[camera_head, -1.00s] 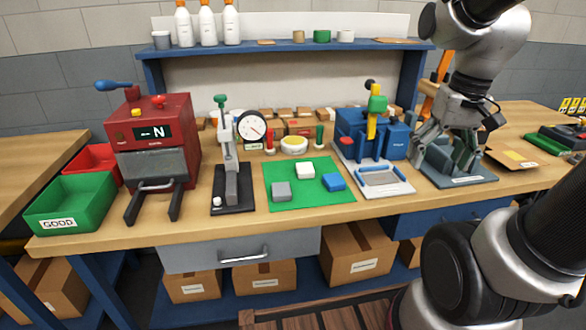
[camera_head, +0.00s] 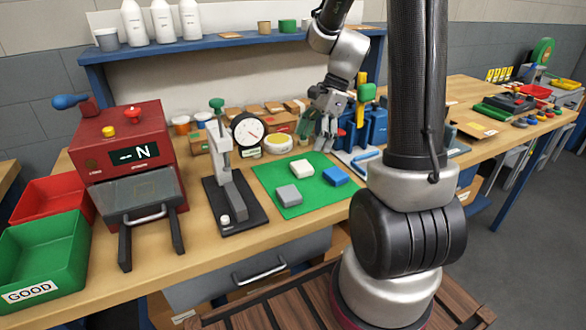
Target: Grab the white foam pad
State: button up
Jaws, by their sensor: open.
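The white foam pad (camera_head: 302,168) lies on the green mat (camera_head: 267,178), near the mat's back edge. A grey pad (camera_head: 288,195) lies in front of it to the left, and a blue pad (camera_head: 335,176) lies to its right, both on the mat. My gripper (camera_head: 316,143) hangs above the bench just behind and to the right of the white pad. It is open, points downward, and appears empty. It is apart from the pad, and its far side is hard to make out.
A blue press (camera_head: 372,130) stands right of my gripper, partly hidden by my arm. A dial gauge (camera_head: 247,131) and a black-based stand (camera_head: 252,213) are to the left. A red machine (camera_head: 127,150) and green bin (camera_head: 45,247) stand farther left.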

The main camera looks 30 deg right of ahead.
aim_at(302, 165)
jog(key=shift+m, duration=0.3)
jog(key=x, duration=0.7)
jog(key=shift+s+f, duration=0.1)
jog(key=shift+f, duration=0.35)
jog(key=c, duration=0.8)
